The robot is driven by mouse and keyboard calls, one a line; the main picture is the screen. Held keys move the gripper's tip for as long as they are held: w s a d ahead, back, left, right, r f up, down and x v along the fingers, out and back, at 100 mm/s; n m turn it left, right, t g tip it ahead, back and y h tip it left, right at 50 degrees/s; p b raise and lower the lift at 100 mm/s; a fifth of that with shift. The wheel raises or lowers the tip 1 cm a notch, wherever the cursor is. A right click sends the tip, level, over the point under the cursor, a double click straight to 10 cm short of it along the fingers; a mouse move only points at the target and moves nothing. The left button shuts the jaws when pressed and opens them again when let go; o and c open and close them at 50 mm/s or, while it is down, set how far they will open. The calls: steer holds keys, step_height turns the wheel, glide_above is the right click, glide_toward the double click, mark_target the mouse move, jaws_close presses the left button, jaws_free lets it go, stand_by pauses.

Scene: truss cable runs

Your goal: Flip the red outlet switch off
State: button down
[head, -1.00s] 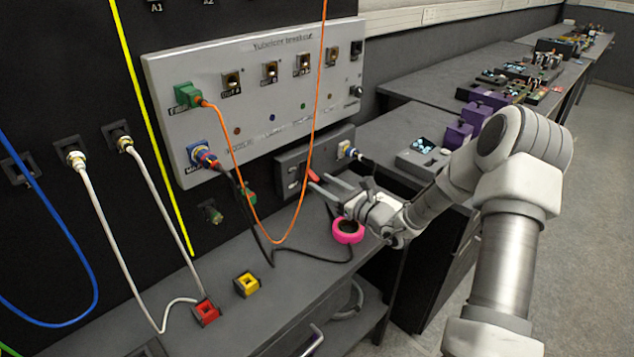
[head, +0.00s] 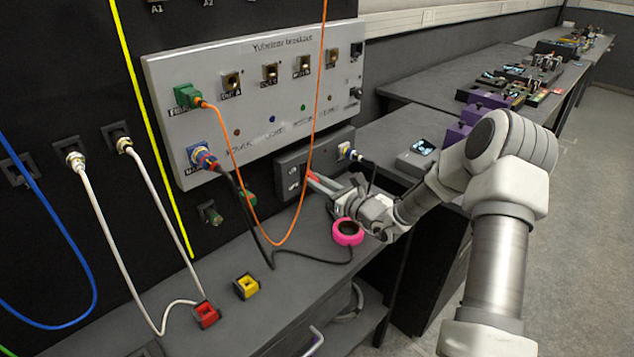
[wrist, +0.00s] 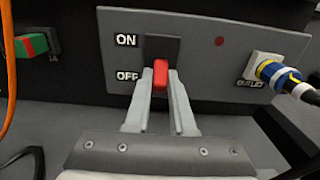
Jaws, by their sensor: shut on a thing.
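The red outlet switch (wrist: 160,78) is on a dark grey outlet panel (wrist: 210,40) in the wrist view, beside ON and OFF labels. Its red lever reaches from about between the labels down to the OFF label's level. My gripper (wrist: 160,92) has one finger on each side of the red lever, shut on it. In the head view my gripper (head: 322,184) is at the panel (head: 290,172), and the red lever (head: 312,174) shows only in part beside the fingers.
A blue, yellow and white plug (wrist: 275,72) with a black cable sits in the panel's right socket. A pink ring (head: 347,232) lies on the bench below my gripper. An orange cable (head: 311,130) hangs just left of the fingers.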

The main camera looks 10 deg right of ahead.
steer(key=shift+f+b, duration=0.4)
steer(key=shift+b, duration=0.35)
steer(key=shift+w+t+y+b, duration=0.1)
steer(key=shift+t+y+b, duration=0.35)
steer(key=shift+b, duration=0.2)
steer(key=shift+r, duration=0.1)
steer(key=c, duration=0.8)
jaws_free()
steer(key=shift+o, duration=0.2)
steer(key=p+v, duration=0.2)
steer(key=v, duration=1.5)
steer(key=shift+s+f, duration=0.2)
steer(key=shift+s, duration=0.05)
steer(key=shift+a, duration=0.1)
